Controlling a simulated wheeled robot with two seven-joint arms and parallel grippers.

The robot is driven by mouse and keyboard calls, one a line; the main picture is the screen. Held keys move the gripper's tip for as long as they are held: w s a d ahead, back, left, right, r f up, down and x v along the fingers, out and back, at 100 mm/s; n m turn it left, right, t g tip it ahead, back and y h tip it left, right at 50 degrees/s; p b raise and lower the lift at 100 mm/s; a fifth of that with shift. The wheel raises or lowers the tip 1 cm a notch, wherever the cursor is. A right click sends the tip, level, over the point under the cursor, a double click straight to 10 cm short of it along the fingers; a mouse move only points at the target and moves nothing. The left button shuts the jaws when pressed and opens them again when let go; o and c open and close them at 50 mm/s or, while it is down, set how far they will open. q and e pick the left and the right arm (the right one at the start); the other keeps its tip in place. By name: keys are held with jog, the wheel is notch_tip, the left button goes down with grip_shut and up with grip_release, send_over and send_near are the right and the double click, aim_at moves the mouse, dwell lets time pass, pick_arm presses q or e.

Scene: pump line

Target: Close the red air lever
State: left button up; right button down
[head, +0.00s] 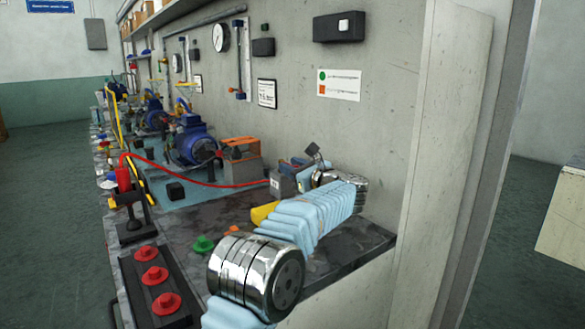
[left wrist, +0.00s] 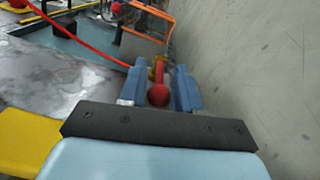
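The red air lever (left wrist: 158,94) shows in the left wrist view as a red handle with a round knob, pointing toward the camera. A brass-coloured fitting (left wrist: 159,64) sits at its far end. My left gripper (left wrist: 160,80) is open, with one blue finger on each side of the lever and small gaps visible beside it. I cannot tell whether either finger touches it. In the head view my left gripper (head: 292,168) is over the back of the bench by the wall, and the lever is hidden there. My right gripper is in neither view.
A concrete wall (head: 390,110) stands close to the right of the gripper. A red hose (head: 210,182) crosses the bench. An orange-framed box (head: 240,165), blue pumps (head: 190,142) and a black box with red buttons (head: 140,258) stand on the bench. A yellow object (left wrist: 25,140) lies nearby.

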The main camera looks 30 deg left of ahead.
pick_arm(q)
jog(key=b+v, duration=0.3)
jog(key=v, duration=1.1)
jog(key=shift+f, duration=0.1)
